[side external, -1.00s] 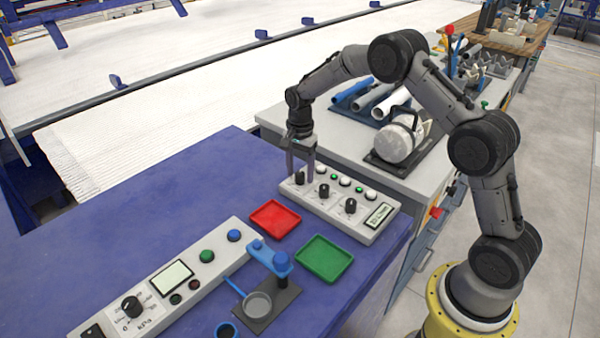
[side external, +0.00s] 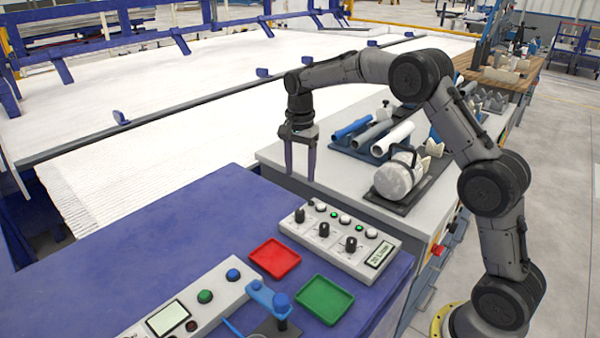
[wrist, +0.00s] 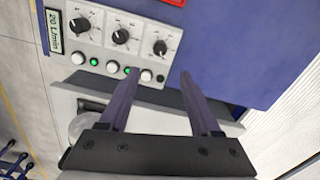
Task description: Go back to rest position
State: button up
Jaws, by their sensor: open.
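My gripper (side external: 300,175) hangs pointing down, open and empty, above the rear edge of the knob control box (side external: 340,238). In the side external view its fingertips are apart from the box, a little above its left end. The wrist view also shows my gripper (wrist: 158,80) with its two fingers spread and nothing between them. The control box (wrist: 115,35) lies beyond the fingers there, with black knobs, white buttons, green lights and a small display. My arm is bent in a high arch from its base at the right.
A red tray (side external: 274,258) and a green tray (side external: 324,299) lie on the blue table (side external: 150,235). A second control panel (side external: 185,312) is in front. Several pipes (side external: 372,134) and a white cylindrical part (side external: 396,177) sit on the grey bench behind. Space above the table is clear.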

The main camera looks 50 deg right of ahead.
jog(key=s+a+r+t, duration=0.25)
jog(key=s+r, duration=0.25)
jog(key=r, duration=0.8)
jog(key=s+a+r+n+t, duration=0.1)
jog(key=s+a+r+n, duration=0.15)
jog(key=s, duration=0.25)
jog(key=s+a+r+n+t, duration=0.1)
jog(key=s+r, duration=0.2)
jog(key=s, duration=0.2)
jog(key=s+a+f+n+t, duration=0.1)
jog(key=s+a+f+n, duration=0.15)
jog(key=s+n, duration=0.75)
jog(key=s+f+n, duration=0.2)
jog(key=s+f, duration=0.5)
jog(key=s, duration=0.2)
jog(key=shift+f, duration=0.15)
jog(key=shift+d, duration=0.1)
